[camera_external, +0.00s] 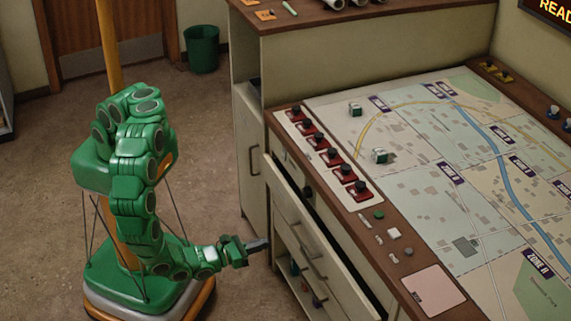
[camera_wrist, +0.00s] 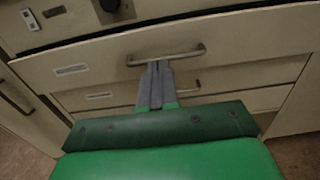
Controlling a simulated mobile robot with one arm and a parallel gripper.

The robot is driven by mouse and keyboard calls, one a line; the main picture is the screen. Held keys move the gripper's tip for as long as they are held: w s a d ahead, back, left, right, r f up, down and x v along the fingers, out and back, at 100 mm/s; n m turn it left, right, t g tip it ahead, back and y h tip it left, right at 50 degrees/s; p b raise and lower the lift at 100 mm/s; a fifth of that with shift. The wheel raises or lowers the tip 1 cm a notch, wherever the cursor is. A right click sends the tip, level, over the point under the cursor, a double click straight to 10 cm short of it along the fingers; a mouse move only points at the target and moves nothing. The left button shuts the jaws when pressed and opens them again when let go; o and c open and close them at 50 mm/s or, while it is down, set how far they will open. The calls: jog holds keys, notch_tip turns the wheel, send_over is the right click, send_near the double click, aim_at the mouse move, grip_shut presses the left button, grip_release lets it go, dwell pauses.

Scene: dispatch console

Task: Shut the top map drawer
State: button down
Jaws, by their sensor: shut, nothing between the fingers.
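The top map drawer (camera_external: 292,210) in the console's side is pulled partly out, with a dark gap behind its pale front. In the wrist view the same drawer front (camera_wrist: 225,45) fills the middle, with a dark opening above it and a metal bar handle (camera_wrist: 185,56) across it. My gripper (camera_external: 267,243) is shut and empty, low in front of the drawers. In the wrist view its fingertips (camera_wrist: 158,66) point at the drawer front, at the middle of the handle. I cannot tell whether they touch it.
Lower drawers (camera_wrist: 230,78) sit below the open one. The map console top (camera_external: 420,190) carries red switches (camera_external: 330,155) along its near edge. A tall cabinet (camera_external: 249,145) adjoins at the left. A green bin (camera_external: 202,50) stands at the back. The floor (camera_external: 215,150) around my base is clear.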

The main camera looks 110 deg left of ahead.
send_near(309, 227)
jog(key=x, duration=0.6)
jog(key=shift+w+a, duration=0.25)
jog(key=shift+w, duration=0.05)
dwell(0.3)
jog(key=shift+w+a, duration=0.1)
jog(key=shift+x, duration=1.7)
jog(key=shift+w+a+r, duration=0.15)
jog(key=shift+w+a, duration=0.2)
jog(key=shift+a, duration=0.05)
jog(key=shift+r, duration=0.1)
jog(key=v, duration=1.4)
jog(key=shift+s+d, duration=0.2)
jog(key=shift+d, duration=0.15)
